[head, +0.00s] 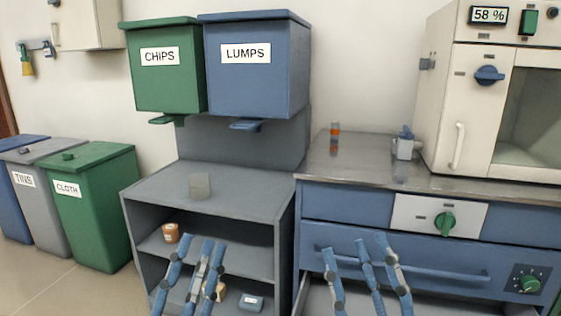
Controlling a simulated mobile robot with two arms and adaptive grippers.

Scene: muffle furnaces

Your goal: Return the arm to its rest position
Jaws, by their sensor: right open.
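My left gripper (198,243) is at the lower middle-left, in front of the open grey shelf unit (150,190). Its fingers are apart with nothing visible between them. My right gripper (354,245) is to its right, in front of the blue drawers of the counter. Its fingers are spread wide and hold nothing. Both grippers point up and away in the view. The ends of the arms behind them are cut off by the lower edge.
A lower drawer (450,306) appears open. The furnace (437,100) stands on the counter (370,174) at right. Floor (60,280) shows clear at left.

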